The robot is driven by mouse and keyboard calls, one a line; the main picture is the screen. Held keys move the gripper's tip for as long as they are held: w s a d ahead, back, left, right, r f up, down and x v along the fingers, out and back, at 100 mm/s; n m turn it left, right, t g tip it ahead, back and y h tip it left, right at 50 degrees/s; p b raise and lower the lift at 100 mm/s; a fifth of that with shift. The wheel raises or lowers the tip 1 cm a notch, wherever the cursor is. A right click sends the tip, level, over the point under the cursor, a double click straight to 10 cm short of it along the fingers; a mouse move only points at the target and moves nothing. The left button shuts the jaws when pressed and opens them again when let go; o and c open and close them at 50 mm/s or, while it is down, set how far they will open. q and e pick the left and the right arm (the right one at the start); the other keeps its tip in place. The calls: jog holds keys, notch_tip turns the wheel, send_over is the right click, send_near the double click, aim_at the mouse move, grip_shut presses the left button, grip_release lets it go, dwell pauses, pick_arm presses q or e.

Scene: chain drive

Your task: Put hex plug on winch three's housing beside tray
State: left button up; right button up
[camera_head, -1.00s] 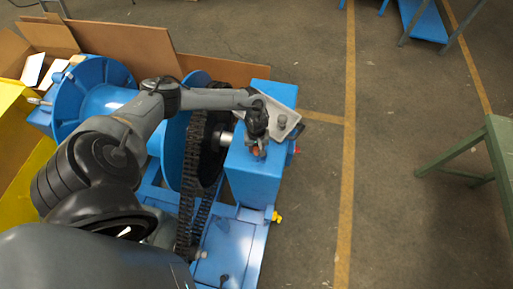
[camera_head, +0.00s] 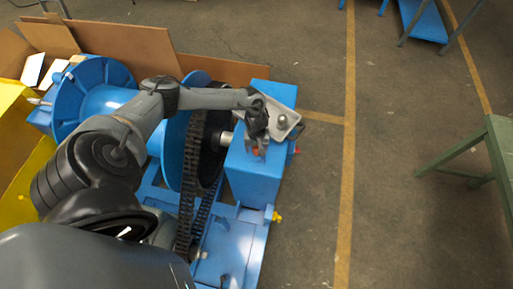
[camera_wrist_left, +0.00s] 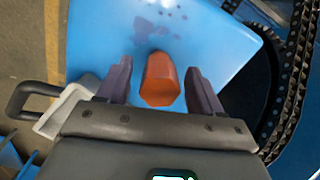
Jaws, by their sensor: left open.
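The hex plug (camera_wrist_left: 160,82) is orange-red with a six-sided end. In the left wrist view it sits on the blue housing (camera_wrist_left: 218,40), between the two dark fingers with a gap on each side. In the head view my left gripper (camera_head: 256,148) is above the top of the blue winch housing (camera_head: 254,180), beside the grey tray (camera_head: 292,131), and is open. Only a small red bit of the plug shows there, by the fingertips. My right gripper is not in view.
A black chain (camera_head: 192,180) and a blue drum (camera_head: 95,95) lie left of the housing. Cardboard (camera_head: 120,45) stands behind. Open floor lies to the right, with a green table (camera_head: 470,150) beyond.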

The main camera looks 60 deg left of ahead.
pick_arm(q)
notch_tip(320, 180, up, 11)
jog(key=shift+w+a+f+p, duration=0.15)
jog(key=shift+f+p, duration=0.05)
jog(key=shift+p, duration=0.35)
jog(key=shift+r, duration=0.25)
jog(key=w+d+f+m+t+h, duration=0.1)
jog(key=w+d+f+m+t, duration=0.15)
jog(key=d+m, duration=0.9)
jog(key=s+d+r+m+t, duration=0.1)
jog(key=d+r+t, duration=0.1)
jog(key=d, duration=0.6)
jog(key=s+d+r+t, duration=0.1)
jog(key=d+r+t, duration=0.15)
jog(key=d, duration=0.65)
jog(key=s+a+r+g, duration=0.1)
jog(key=s+a, duration=0.1)
jog(key=s, duration=0.2)
jog(key=s+a+r+m+g, duration=0.1)
jog(key=s+r, duration=0.1)
jog(key=s, duration=0.2)
jog(key=s+a+r+m+g+y, duration=0.1)
jog(key=s+a+r, duration=0.1)
jog(key=s, duration=0.2)
jog(key=shift+a, duration=0.3)
